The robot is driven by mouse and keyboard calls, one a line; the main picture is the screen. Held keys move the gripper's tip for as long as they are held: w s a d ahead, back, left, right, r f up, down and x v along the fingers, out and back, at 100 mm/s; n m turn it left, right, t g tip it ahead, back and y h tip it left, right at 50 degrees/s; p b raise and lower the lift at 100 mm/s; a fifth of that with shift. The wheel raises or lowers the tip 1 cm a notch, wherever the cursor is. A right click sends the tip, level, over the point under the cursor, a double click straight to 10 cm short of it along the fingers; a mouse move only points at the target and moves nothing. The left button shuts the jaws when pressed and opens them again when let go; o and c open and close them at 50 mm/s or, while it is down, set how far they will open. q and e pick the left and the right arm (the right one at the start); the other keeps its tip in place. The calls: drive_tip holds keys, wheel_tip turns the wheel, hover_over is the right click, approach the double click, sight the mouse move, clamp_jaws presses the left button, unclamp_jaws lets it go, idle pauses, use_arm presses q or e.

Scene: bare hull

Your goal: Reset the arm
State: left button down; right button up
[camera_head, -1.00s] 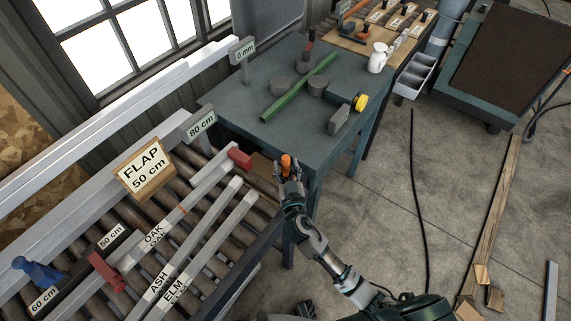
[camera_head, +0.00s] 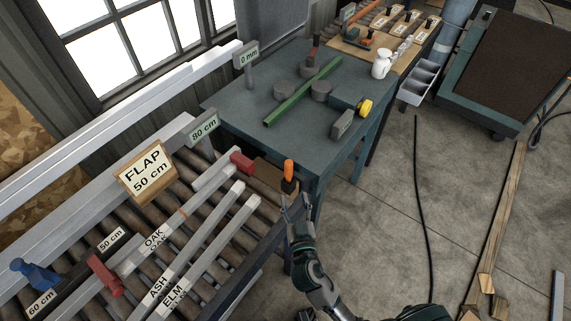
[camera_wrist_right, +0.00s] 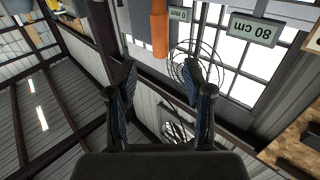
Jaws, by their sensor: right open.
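My right gripper (camera_head: 296,207) is in the head view, just below the near corner of the blue-grey table. Its fingers point up and are apart. In the right wrist view the two dark fingers (camera_wrist_right: 161,75) are spread with nothing between them. An orange handle (camera_head: 289,170) with a dark lower part stands upright just beyond the fingertips. It also shows in the right wrist view (camera_wrist_right: 159,28), above and apart from the fingers. My left gripper cannot be made out.
The table (camera_head: 232,103) holds a green bar (camera_head: 300,92), grey round blocks and a yellow-ended tool. The roller bench (camera_head: 215,262) at left carries labelled bars, a red clamp (camera_head: 242,162) and a FLAP sign (camera_head: 146,172). Open floor lies right, with a black cable (camera_head: 418,200) and planks.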

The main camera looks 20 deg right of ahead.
drive_tip(key=s+d+f+g, duration=0.3)
drive_tip(key=s+f+g, duration=0.1)
drive_tip(key=f, duration=0.3)
drive_tip(key=s+d+f+g, duration=0.4)
drive_tip(key=f, duration=0.3)
drive_tip(key=s+f+n+g+y, duration=0.25)
drive_tip(key=s+f+g, duration=0.55)
drive_tip(key=s, duration=0.6)
drive_tip(key=s+f, duration=0.2)
drive_tip(key=f, duration=1.2)
drive_tip(key=s+f+n, duration=0.1)
drive_tip(key=s+f, duration=0.1)
drive_tip(key=f, duration=1.2)
drive_tip(key=shift+s, duration=0.3)
drive_tip(key=shift+a, duration=0.1)
